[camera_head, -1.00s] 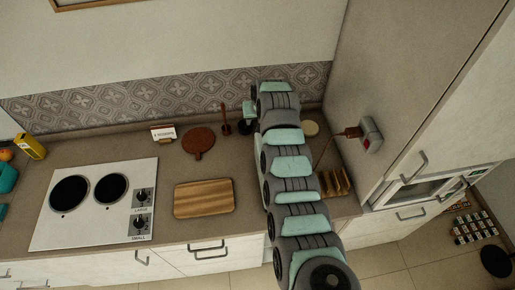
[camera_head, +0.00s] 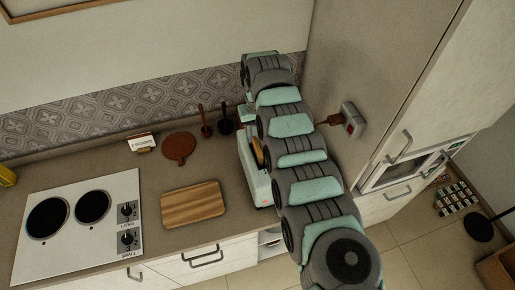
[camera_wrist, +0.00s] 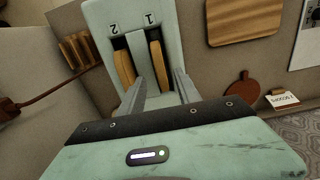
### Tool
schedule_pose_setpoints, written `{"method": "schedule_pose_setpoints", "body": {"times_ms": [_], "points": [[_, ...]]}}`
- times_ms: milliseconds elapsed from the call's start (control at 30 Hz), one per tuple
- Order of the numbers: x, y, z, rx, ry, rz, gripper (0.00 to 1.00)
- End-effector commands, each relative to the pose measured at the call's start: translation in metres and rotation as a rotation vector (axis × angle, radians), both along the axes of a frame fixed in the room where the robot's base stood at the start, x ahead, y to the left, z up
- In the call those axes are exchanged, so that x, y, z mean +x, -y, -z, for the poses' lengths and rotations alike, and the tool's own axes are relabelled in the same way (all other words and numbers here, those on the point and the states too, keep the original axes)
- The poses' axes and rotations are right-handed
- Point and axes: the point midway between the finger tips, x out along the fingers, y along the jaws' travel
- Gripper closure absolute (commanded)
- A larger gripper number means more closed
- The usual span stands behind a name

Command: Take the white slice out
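A pale mint toaster (camera_head: 248,174) stands on the counter, partly hidden behind my arm in the head view. In the wrist view the toaster (camera_wrist: 98,17) shows two slots marked 1 and 2. A tan-brown slice stands in slot 1 (camera_wrist: 157,62) and another in slot 2 (camera_wrist: 124,68). Neither looks clearly white, and their lower parts are hidden. My gripper (camera_wrist: 160,80) is open over the toaster. In the wrist view its fingers lie on either side of the line of the slot 1 slice. I see no slice held, and cannot tell the height.
A wooden rack (camera_wrist: 76,50) and a dark cord (camera_wrist: 40,101) lie beside the toaster. A cutting board (camera_head: 192,204), a round brown board (camera_head: 179,148), a small sign (camera_head: 141,143) and a stove (camera_head: 78,232) are to the left. A tall cabinet (camera_head: 385,75) stands close on the right.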

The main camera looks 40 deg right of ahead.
Motion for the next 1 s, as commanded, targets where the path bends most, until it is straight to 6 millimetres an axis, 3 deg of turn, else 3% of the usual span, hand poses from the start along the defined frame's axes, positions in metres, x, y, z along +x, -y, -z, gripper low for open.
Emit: {"method": "schedule_pose_setpoints", "body": {"times_ms": [100, 333, 633, 1000], "points": [[-0.001, -0.001, 0.022, 0.003, -0.003, 0.0, 0.6], [0.0, -0.001, 0.043, 0.001, 0.0, 0.0, 0.6], [0.0, 0.0, 0.044, 0.0, 0.0, 0.0, 0.6], [0.0, 0.0, 0.044, 0.0, 0.0, 0.0, 0.75]]}}
